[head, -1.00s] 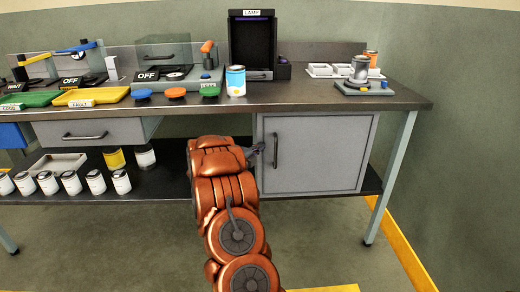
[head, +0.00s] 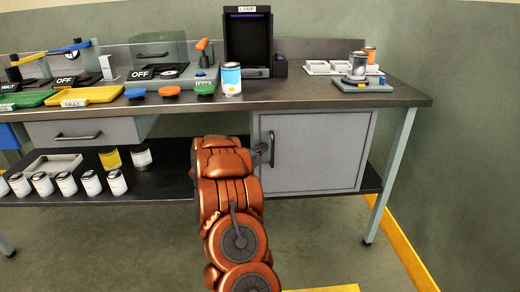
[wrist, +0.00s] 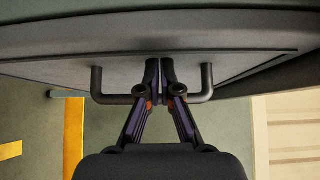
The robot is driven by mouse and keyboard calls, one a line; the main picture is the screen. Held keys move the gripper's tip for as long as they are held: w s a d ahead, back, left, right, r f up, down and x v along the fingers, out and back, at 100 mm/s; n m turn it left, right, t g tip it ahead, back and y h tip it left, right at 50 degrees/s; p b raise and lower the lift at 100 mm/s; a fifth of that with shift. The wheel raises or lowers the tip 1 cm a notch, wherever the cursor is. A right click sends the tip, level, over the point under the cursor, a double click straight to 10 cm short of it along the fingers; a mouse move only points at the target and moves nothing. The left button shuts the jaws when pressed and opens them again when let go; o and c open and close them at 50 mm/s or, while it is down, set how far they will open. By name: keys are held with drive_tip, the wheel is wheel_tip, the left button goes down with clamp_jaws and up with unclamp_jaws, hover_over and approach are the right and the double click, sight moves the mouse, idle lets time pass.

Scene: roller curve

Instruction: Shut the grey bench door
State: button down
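The grey bench door (head: 320,150) is under the right side of the bench and looks flush or nearly flush with its frame; I cannot tell if a small gap is left. Its dark upright handle (head: 271,150) is near the door's left edge. In the wrist view the handle (wrist: 207,92) spans both sides of my gripper (wrist: 160,64). The fingers are together with nothing seen between them, and they cross the handle's middle with the tips at the door face. Contact is unclear. In the head view my arm hides most of the gripper.
The bench top (head: 300,95) holds a lamp box (head: 248,42), trays, coloured buttons and cans. A grey drawer (head: 90,133) and a lower shelf (head: 150,187) with several cans are to the left. A bench leg (head: 389,175) stands right of the door; floor in front is clear.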

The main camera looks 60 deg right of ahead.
drive_tip(key=a+r, duration=0.1)
drive_tip(key=a, duration=1.3)
drive_tip(key=shift+w+a+r, duration=0.2)
drive_tip(key=shift+w+r, duration=0.1)
